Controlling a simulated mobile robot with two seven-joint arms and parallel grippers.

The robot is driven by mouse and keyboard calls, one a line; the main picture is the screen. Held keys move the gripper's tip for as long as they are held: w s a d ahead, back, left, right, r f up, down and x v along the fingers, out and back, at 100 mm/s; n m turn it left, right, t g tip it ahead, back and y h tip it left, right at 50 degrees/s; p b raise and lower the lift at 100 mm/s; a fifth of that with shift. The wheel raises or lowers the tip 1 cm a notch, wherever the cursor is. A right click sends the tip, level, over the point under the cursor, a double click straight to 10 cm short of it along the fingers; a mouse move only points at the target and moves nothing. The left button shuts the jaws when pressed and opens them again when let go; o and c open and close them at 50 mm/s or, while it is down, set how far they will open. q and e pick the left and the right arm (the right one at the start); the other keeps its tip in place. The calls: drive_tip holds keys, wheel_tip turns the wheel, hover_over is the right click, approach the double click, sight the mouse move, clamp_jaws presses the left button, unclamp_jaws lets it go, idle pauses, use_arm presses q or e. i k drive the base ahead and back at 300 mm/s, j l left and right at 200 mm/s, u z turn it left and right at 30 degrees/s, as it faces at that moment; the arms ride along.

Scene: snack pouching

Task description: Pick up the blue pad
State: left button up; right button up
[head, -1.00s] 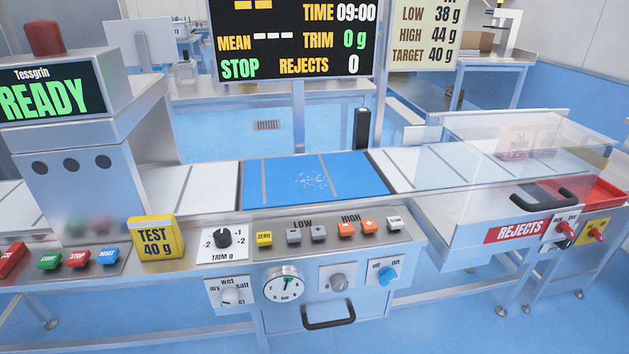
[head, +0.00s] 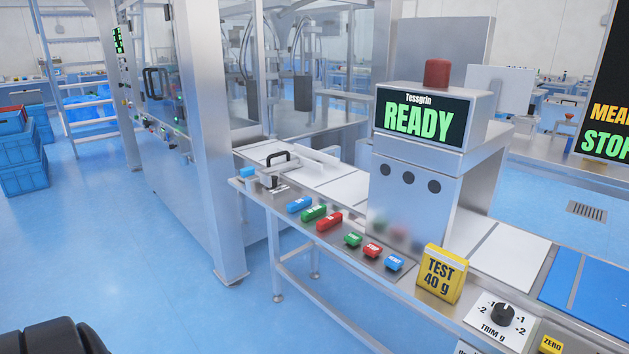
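A small blue block (head: 248,172) sits at the left end of the conveyor line, next to a black handle (head: 278,157). It may be the blue pad, but it is too small to tell. A wide blue belt section (head: 590,292) shows at the right edge, cut off by the frame. Neither of my grippers is in view. A dark rounded shape (head: 52,338) at the lower left corner may be part of me; no fingers show on it.
A metal detector reading READY (head: 418,120) straddles the conveyor. Coloured buttons and a yellow TEST 40 g block (head: 441,273) line its front. A glazed machine frame (head: 205,150) stands behind left. Blue crates (head: 22,150) are stacked far left. The blue floor at left is clear.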

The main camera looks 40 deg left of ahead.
sight(246, 172)
drive_tip(key=u, duration=1.85)
